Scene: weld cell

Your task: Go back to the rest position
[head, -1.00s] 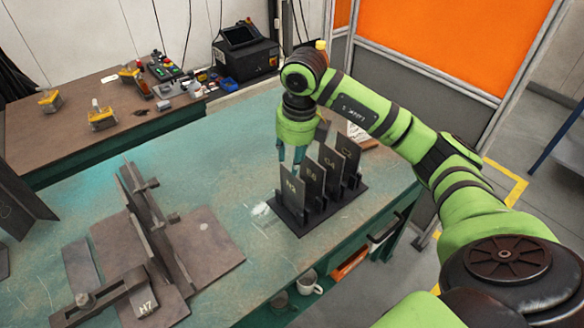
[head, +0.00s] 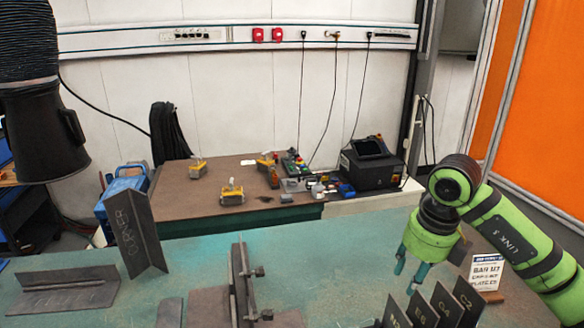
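My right gripper (head: 410,268) hangs fingers-down above the green welding table (head: 330,255), behind and a little left of the row of dark marked plates (head: 444,304). Its two teal fingertips are apart with nothing between them. My green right arm comes in from the right edge. The lower part of the plates and their rack is cut off by the bottom edge. My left gripper is not in view.
A dark upright fixture (head: 240,285) stands mid-table; angled plates (head: 134,232) stand at left. A sign (head: 487,272) stands right of my gripper. A black hood (head: 40,135) hangs at upper left. A brown bench (head: 225,200) with tools is behind. The table's middle is clear.

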